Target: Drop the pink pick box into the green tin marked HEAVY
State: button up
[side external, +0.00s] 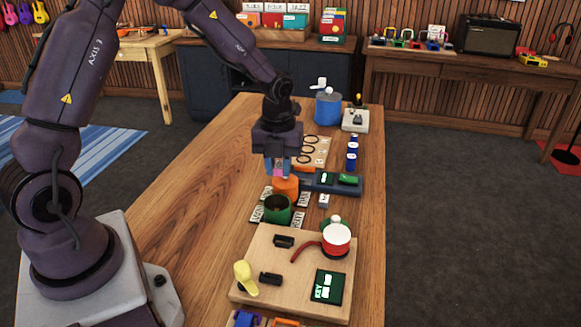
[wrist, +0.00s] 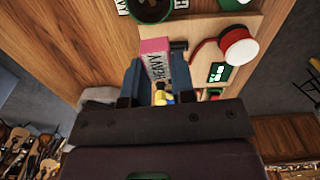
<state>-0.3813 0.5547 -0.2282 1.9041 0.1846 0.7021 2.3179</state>
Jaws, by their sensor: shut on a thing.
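My gripper (side external: 277,168) is shut on the pink pick box (wrist: 154,47), which carries dark lettering that seems to read HEAVY. In the side view the box (side external: 279,173) hangs between the fingers, above and near an orange tin (side external: 286,187). The green tin (side external: 277,209) stands open on the table, in front of the orange tin in the side view. The green tin also shows at the top edge of the wrist view (wrist: 150,10).
A wooden board (side external: 262,248) with a red-and-white round piece (side external: 336,240), a yellow piece (side external: 244,278) and a KEY display (side external: 329,286) lies on the near side. The table's left side (side external: 190,180) is clear.

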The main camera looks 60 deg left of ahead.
aim_at(279, 175)
jog(key=shift+f, duration=2.35)
jog(key=o, duration=1)
notch_tip(279, 175, up, 13)
